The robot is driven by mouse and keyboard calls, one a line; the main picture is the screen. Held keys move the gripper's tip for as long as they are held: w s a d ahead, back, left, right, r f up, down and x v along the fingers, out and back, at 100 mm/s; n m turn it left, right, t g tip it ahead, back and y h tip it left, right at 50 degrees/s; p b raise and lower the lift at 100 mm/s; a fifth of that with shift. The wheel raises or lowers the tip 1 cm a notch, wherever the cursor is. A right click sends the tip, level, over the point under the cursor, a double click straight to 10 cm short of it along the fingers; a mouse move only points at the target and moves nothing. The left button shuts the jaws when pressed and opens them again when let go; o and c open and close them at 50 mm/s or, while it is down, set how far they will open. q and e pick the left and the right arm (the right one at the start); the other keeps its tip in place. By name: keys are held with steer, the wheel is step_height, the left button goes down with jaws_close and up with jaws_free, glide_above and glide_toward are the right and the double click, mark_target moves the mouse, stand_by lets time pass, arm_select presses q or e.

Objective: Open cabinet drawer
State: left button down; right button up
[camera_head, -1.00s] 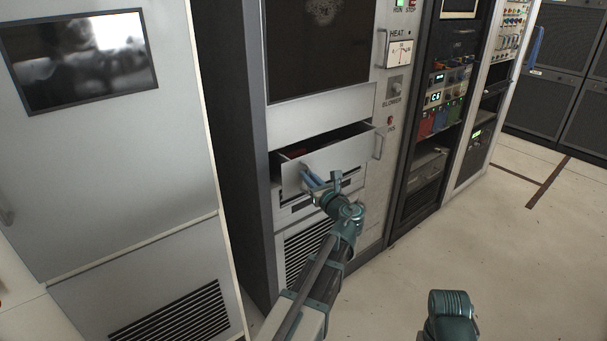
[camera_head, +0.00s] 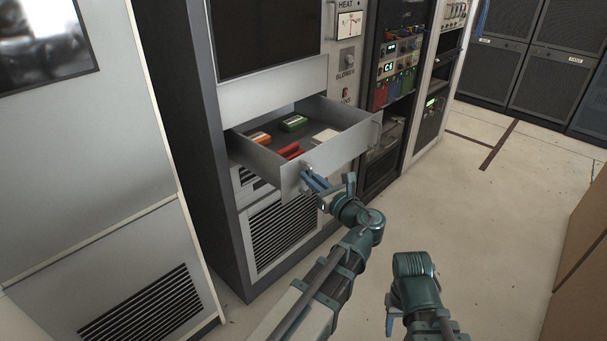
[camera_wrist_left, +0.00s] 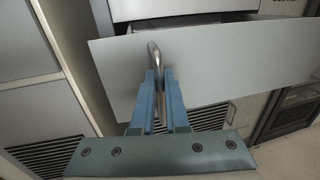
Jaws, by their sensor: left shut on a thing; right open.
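The grey cabinet drawer (camera_head: 338,153) stands well out of the rack in the head view, and its inside is visible. Its front panel also fills the middle of the left wrist view (camera_wrist_left: 230,65). My left gripper (camera_head: 313,182) is at the drawer's front. In the left wrist view its blue fingers (camera_wrist_left: 161,98) are shut on the metal drawer handle (camera_wrist_left: 153,55). My right gripper (camera_head: 390,322) is low in the head view, away from the drawer, with its fingers partly in view and nothing seen in them.
In the drawer lie a green item (camera_head: 293,123), an orange item (camera_head: 258,138), red items (camera_head: 290,151) and a white item (camera_head: 325,136). A vented panel (camera_head: 283,228) is below. Floor to the right (camera_head: 480,220) is clear; a brown box-like object (camera_head: 580,265) stands at the right edge.

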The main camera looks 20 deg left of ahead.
stand_by(0.3)
arm_select(q)
steer(key=c, duration=1.2)
jaws_free()
